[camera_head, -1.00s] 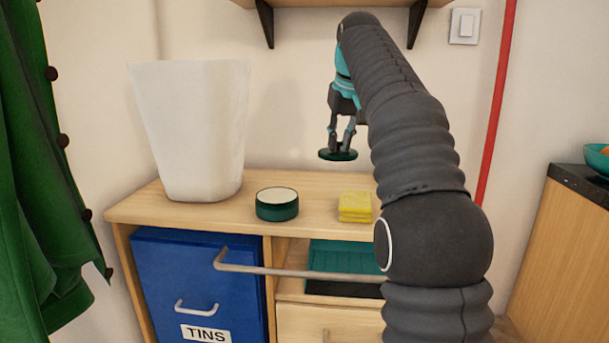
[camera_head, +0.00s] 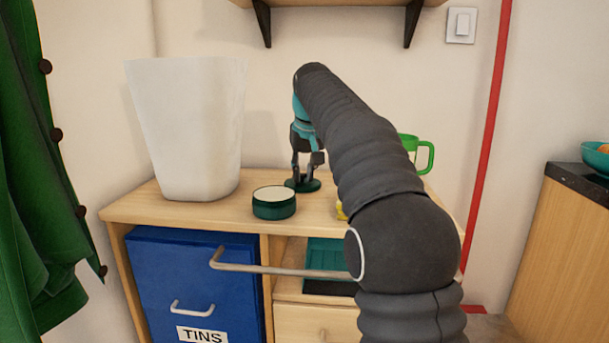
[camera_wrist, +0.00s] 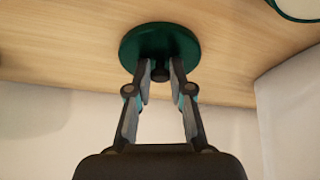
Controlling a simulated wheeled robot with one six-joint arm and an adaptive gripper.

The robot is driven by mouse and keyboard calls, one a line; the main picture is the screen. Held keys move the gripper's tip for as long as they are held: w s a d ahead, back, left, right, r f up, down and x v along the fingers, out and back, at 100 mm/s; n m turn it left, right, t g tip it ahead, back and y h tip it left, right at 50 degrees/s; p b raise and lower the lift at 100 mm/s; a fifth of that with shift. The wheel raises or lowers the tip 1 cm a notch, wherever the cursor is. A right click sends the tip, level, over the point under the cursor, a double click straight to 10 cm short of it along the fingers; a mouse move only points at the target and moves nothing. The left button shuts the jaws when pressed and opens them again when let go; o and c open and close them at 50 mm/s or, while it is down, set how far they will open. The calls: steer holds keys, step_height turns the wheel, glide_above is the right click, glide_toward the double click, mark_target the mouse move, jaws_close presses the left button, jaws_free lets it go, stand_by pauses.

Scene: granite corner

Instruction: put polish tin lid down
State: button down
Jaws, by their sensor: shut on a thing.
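The polish tin lid (camera_head: 303,185) is a dark green disc with a small dark knob. My gripper (camera_head: 304,178) is shut on the knob from above. The lid is at the wooden cabinet top, behind and right of the open polish tin (camera_head: 274,203); I cannot tell if it touches the wood. In the wrist view the lid (camera_wrist: 160,42) lies flat beyond my gripper (camera_wrist: 161,72), with its knob between the fingertips. The tin is dark green with a pale top, and its edge shows at the upper right of the wrist view (camera_wrist: 298,10).
A tall white bin (camera_head: 190,130) stands on the cabinet top (camera_head: 235,212) at left. A yellow sponge (camera_head: 341,211) is mostly hidden by my arm. A green mug (camera_head: 424,155) shows behind my arm. A blue TINS container (camera_head: 195,280) and a handle bar (camera_head: 285,271) are below.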

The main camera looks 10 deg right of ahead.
steer(key=shift+f, duration=0.15)
steer(key=c, duration=1)
jaws_free()
steer(key=shift+c, duration=0.2)
steer(key=p+v, duration=0.1)
steer(key=v, duration=1.1)
steer(key=shift+r, duration=0.25)
steer(key=shift+s, duration=0.1)
